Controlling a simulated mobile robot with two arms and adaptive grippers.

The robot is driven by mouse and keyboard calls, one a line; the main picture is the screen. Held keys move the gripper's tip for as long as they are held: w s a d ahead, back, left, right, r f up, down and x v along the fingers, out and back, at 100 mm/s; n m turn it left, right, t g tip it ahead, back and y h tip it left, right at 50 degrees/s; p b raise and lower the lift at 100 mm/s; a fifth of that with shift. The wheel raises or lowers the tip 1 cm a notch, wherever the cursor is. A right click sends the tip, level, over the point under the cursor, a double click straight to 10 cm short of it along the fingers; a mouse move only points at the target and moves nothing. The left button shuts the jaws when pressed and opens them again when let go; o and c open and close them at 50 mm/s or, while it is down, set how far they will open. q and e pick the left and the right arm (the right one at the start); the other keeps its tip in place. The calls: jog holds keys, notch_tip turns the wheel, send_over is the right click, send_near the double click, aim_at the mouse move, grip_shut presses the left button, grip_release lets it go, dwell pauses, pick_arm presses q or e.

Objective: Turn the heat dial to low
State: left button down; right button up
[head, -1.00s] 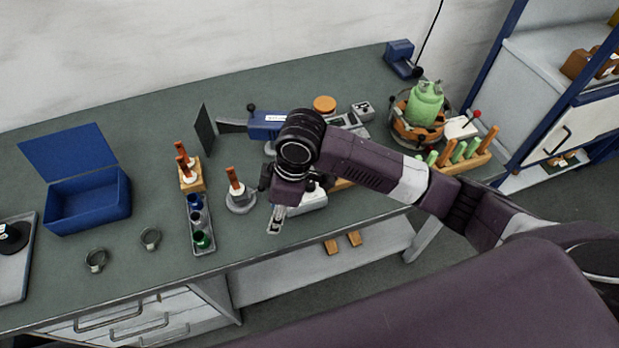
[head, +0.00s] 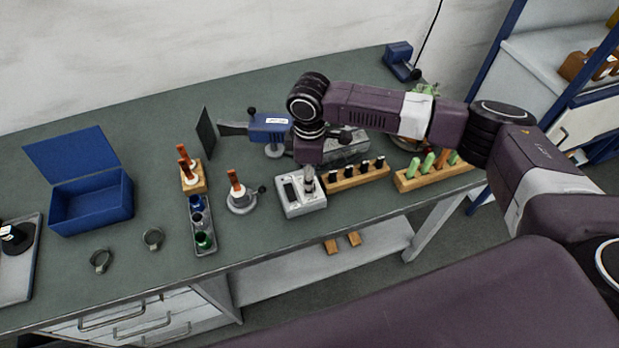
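A light grey box (head: 303,204) with a dark display stands near the bench's front edge in the head view. A dark and pale upright part shows on its top. No marked heat dial can be made out, and its setting is not readable. My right arm comes in from the right, and its wrist (head: 308,150) is above and just behind the grey box. The fingers of my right gripper are not clear below the wrist; I cannot tell whether they touch anything. My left gripper is not in view.
Wooden racks (head: 358,178) with dark and green-handled tools stand right of the grey box. A blue device (head: 268,126) is behind it. A round stand (head: 241,203) and a tray of small cups (head: 203,222) are to its left. An open blue box (head: 92,203) stands farther left.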

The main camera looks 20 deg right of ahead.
jog(key=shift+f, duration=0.8)
grip_shut()
